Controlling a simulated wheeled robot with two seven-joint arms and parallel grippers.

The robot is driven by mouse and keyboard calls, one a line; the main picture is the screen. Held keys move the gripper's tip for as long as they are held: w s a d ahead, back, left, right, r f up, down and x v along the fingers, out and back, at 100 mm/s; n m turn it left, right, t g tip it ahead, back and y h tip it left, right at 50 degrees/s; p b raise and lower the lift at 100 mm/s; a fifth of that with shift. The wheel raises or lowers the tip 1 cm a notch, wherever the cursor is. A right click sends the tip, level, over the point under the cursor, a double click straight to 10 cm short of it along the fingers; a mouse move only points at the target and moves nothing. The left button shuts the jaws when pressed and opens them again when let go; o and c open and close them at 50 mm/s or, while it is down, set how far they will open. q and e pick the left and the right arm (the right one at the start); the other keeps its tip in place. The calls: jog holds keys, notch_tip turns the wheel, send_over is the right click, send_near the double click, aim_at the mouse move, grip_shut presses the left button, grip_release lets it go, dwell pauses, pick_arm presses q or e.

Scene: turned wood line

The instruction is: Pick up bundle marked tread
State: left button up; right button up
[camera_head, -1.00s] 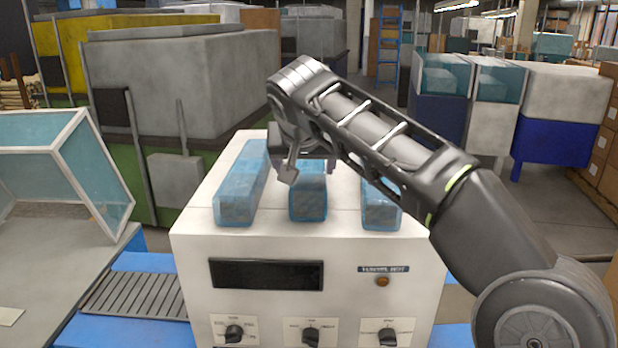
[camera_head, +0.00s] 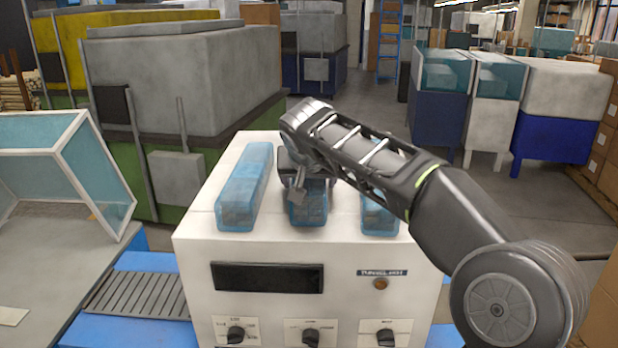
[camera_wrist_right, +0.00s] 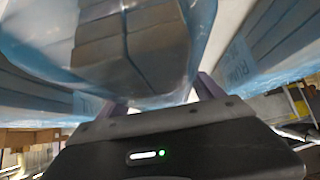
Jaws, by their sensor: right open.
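Three blue film-wrapped bundles lie side by side on top of a white machine: a left bundle (camera_head: 243,190), a middle bundle (camera_head: 308,208) and a right bundle (camera_head: 380,218). None shows a readable mark in the head view, so I cannot tell which is tread. My right gripper (camera_head: 308,190) is open, low over the middle bundle, hiding part of it. In the right wrist view, a wrapped bundle of grey-brown pieces (camera_wrist_right: 130,45) lies in front of and between the open fingers (camera_wrist_right: 162,98). Another bundle (camera_wrist_right: 270,45) at right carries partly visible lettering. My left gripper is not in view.
The white machine (camera_head: 200,255) has a dark display and several knobs on its front. A tilted clear-sided guard (camera_head: 85,170) stands at left beside a roller strip (camera_head: 140,295). Large grey-topped machines (camera_head: 190,80) stand behind. Floor is open at back right.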

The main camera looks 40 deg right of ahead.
dwell(0.6)
jog(key=shift+r, duration=0.1)
grip_shut()
dwell(0.6)
